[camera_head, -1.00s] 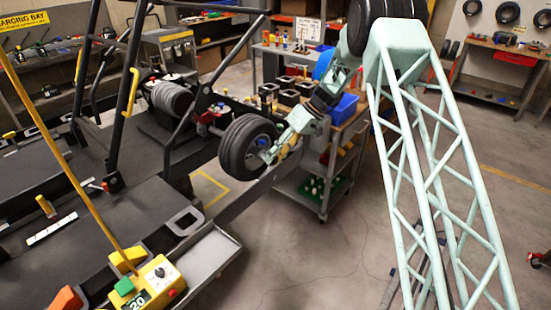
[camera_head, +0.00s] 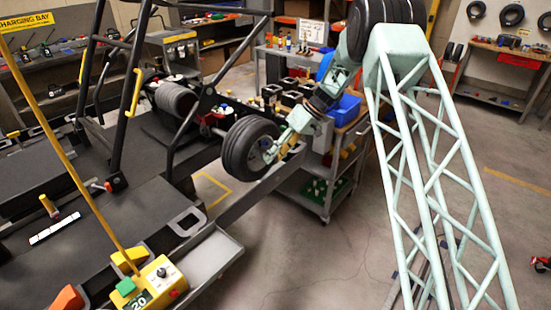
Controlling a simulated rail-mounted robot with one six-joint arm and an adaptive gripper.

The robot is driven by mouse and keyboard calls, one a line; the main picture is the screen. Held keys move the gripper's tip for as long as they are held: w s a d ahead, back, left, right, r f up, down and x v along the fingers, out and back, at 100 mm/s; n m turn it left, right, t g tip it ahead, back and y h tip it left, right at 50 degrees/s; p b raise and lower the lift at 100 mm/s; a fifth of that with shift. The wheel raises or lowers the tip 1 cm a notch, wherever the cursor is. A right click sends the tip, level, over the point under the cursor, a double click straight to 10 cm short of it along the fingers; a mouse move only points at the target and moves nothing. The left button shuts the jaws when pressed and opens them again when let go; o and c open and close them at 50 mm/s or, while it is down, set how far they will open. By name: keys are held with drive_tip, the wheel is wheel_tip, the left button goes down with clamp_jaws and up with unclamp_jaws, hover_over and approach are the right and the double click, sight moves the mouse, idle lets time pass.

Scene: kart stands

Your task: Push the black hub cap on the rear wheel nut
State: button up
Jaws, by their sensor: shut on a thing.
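The rear wheel (camera_head: 236,150) is a black tyre on the kart, left of the picture's middle. My gripper (camera_head: 270,154) is at the wheel's right-hand face, close to the hub. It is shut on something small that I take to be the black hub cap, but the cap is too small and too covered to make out. The wheel nut is also hidden by the gripper and the wheel's rim. I cannot tell whether the cap touches the nut.
A grey cart (camera_head: 318,197) with a blue bin (camera_head: 348,109) stands right behind my gripper. The kart's dark frame and deck (camera_head: 90,225) fill the left. A yellow control box (camera_head: 158,278) stands in front. Open floor (camera_head: 320,265) lies to the right.

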drive_tip(key=shift+w+a, duration=0.5)
drive_tip(key=shift+a, duration=0.2)
idle(0.4)
drive_tip(key=o, duration=0.8)
drive_tip(key=v, duration=1.2)
idle(0.4)
